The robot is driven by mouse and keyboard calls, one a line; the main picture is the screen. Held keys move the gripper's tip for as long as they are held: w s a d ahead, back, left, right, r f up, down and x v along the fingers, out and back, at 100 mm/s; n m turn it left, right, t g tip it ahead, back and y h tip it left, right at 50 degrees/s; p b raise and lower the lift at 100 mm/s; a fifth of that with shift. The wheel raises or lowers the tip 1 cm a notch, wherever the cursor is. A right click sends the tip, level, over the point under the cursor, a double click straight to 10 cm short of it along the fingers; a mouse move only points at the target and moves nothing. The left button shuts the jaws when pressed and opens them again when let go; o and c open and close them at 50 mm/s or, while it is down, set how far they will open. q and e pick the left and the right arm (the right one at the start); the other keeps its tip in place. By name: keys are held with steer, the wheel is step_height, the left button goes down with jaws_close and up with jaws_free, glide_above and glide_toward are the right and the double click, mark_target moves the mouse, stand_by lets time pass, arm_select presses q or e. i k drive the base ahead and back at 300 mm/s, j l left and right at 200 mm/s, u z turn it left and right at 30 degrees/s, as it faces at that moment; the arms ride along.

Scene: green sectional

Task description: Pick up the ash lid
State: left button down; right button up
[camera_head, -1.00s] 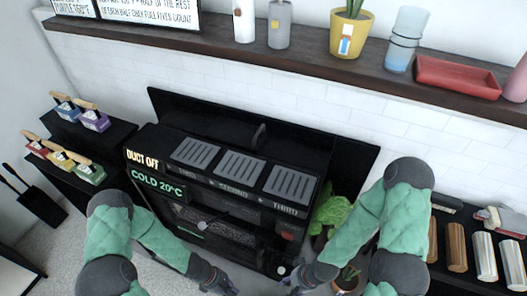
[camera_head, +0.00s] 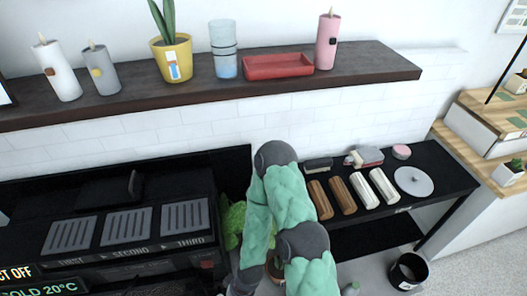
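A round, flat grey lid (camera_head: 414,181) with a small knob in its middle lies on the right part of a low black shelf (camera_head: 455,178). I take it to be the ash lid. An open black bucket (camera_head: 408,271) stands on the floor below it, at the lower right. My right gripper (camera_head: 241,289) is at the bottom edge, far to the left of the lid; its fingers are cut off or too dark to make out. My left gripper is out of the frame.
Several wood and pale logs (camera_head: 343,195) lie left of the lid, with a pink round item (camera_head: 401,151) behind. A black stove (camera_head: 130,245) with three grilles fills the left. A dark wooden mantel (camera_head: 190,92) carries candles, a plant and a red tray.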

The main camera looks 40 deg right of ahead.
mark_target(414, 182)
steer(key=k+z, duration=0.15)
steer(key=k, duration=0.5)
steer(key=i+l+z, duration=0.1)
steer(key=z, duration=2.5)
